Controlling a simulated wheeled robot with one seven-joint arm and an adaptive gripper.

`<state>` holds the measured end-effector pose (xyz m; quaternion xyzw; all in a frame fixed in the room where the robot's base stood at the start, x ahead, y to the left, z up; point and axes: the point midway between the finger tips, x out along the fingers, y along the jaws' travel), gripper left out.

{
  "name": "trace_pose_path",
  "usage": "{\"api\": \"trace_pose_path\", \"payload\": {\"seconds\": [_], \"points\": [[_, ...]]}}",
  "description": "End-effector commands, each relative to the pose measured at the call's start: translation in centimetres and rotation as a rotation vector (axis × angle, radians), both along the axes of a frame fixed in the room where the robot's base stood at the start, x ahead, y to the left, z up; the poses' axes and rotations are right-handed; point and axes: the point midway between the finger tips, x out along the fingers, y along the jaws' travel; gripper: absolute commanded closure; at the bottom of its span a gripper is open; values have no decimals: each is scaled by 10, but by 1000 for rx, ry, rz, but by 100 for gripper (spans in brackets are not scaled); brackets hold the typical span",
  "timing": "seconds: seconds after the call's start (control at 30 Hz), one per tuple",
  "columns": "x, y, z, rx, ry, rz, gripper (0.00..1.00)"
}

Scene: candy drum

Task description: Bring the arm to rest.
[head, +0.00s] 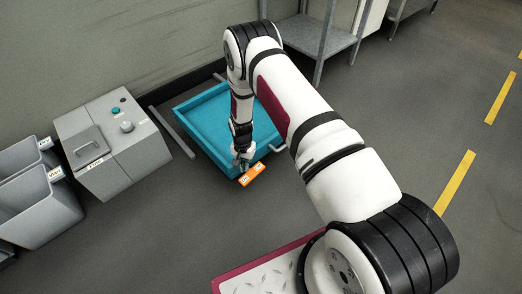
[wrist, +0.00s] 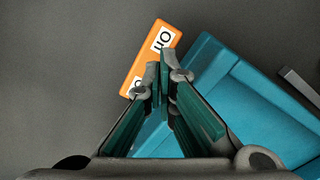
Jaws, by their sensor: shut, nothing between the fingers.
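My gripper (head: 243,158) hangs at the near edge of a blue open tray or cart (head: 190,112), with my arm reaching out and down to it. In the wrist view my gripper (wrist: 163,76) is shut, its two fingers together at the tips with nothing between them. An orange block with white labels (head: 252,175) is just beyond the fingertips; it also shows in the wrist view (wrist: 148,58). The blue tray's rim shows at the right of the wrist view (wrist: 215,62). I cannot tell whether the fingers touch the orange block.
A grey cabinet (head: 135,150) with a handle and knobs stands left of the blue tray. Grey bins (head: 40,215) are at the far left. A metal shelf (head: 325,40) stands behind my arm. The floor at the right, with yellow dashes (head: 455,182), is clear.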

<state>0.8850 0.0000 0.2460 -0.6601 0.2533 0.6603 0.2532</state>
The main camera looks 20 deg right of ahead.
Motion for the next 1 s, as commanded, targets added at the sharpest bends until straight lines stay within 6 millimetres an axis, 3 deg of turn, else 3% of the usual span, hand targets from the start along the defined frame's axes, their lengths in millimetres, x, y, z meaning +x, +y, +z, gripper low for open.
{"api": "trace_pose_path", "payload": {"seconds": [0.27,0.37,0.47,0.7,0.87,1.0], "points": [[1,0,3,0,-1,1,100],[7,0,21,0,-6,11,100],[16,1,59,2,-10,36,100],[21,2,184,5,-11,122,100],[6,3,264,6,-11,182,100],[-17,3,328,7,-12,235,100]]}}
